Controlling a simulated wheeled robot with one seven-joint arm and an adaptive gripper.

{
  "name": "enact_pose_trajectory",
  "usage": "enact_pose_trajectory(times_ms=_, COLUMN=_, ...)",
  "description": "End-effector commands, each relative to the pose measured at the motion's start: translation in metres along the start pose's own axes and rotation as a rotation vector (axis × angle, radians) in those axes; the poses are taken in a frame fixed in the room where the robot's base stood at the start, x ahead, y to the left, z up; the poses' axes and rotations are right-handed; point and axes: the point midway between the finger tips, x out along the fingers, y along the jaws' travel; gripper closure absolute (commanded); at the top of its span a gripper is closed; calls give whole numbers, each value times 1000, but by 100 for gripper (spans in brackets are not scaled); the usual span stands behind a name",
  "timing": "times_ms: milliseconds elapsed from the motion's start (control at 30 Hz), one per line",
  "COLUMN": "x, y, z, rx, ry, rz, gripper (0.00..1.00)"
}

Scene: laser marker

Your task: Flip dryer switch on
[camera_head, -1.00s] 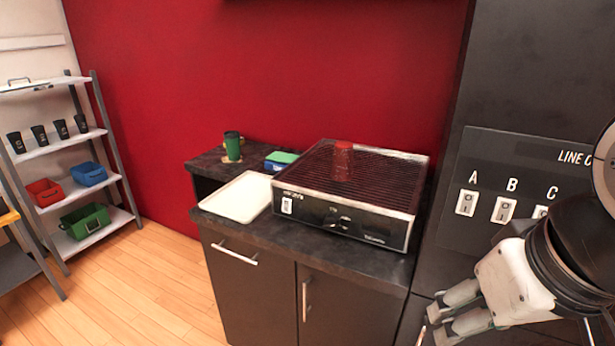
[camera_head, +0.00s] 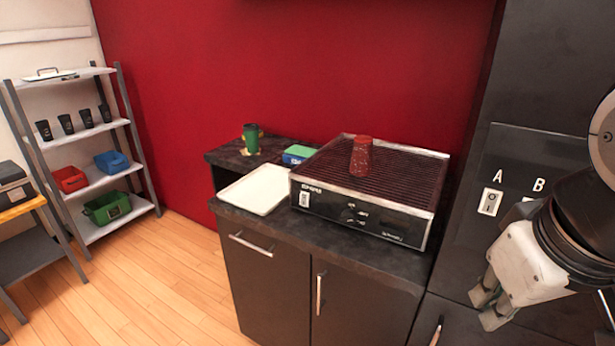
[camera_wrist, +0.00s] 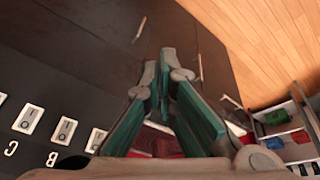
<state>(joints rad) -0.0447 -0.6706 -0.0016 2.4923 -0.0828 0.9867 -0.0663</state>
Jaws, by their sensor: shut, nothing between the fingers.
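The dryer (camera_head: 395,212) is a low silver-and-black box with a dark ribbed top. It stands on the dark counter, and its front carries a small white rocker switch (camera_head: 305,200) at the left end. The switch's position is too small to tell. A red speckled cup (camera_head: 361,157) stands on the ribbed top. My gripper (camera_head: 486,306) is low at the right, apart from the dryer and in front of the dark cabinet. In the wrist view its green-padded fingers (camera_wrist: 164,68) meet at the tips, with nothing held.
A wall panel has white switches A (camera_head: 490,202) and B; my arm covers its right part. A cream tray (camera_head: 256,189), a blue-green box (camera_head: 298,154) and a green cup (camera_head: 252,138) are left of the dryer. A shelf (camera_head: 92,185) stands far left. The floor between is clear.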

Motion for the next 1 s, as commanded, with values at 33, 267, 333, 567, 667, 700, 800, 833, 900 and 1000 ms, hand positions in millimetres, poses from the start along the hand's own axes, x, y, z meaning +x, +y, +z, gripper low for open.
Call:
enact_pose_trajectory(times_ms=33, x=4, y=1, z=-11, rx=-72, ry=-18, rz=17, gripper=100)
enact_pose_trajectory(times_ms=267, x=22, y=4, z=-69, rx=-470, ry=-94, rz=121, gripper=100)
enact_pose_trajectory(times_ms=333, x=29, y=2, z=-88, rx=-594, ry=-116, rz=152, gripper=100)
enact_pose_trajectory(times_ms=567, x=58, y=-20, z=-154, rx=-1004, ry=-183, rz=252, gripper=100)
enact_pose_trajectory(times_ms=667, x=73, y=-36, z=-183, rx=-1181, ry=-211, rz=297, gripper=100)
enact_pose_trajectory(times_ms=700, x=79, y=-44, z=-194, rx=-1252, ry=-221, rz=316, gripper=100)
enact_pose_trajectory(times_ms=800, x=97, y=-66, z=-222, rx=-1430, ry=-246, rz=363, gripper=100)
enact_pose_trajectory(times_ms=833, x=102, y=-74, z=-229, rx=-1483, ry=-255, rz=377, gripper=100)
enact_pose_trajectory(times_ms=900, x=115, y=-93, z=-246, rx=-1607, ry=-271, rz=412, gripper=100)
enact_pose_trajectory(times_ms=1000, x=135, y=-124, z=-269, rx=-1784, ry=-295, rz=465, gripper=100)
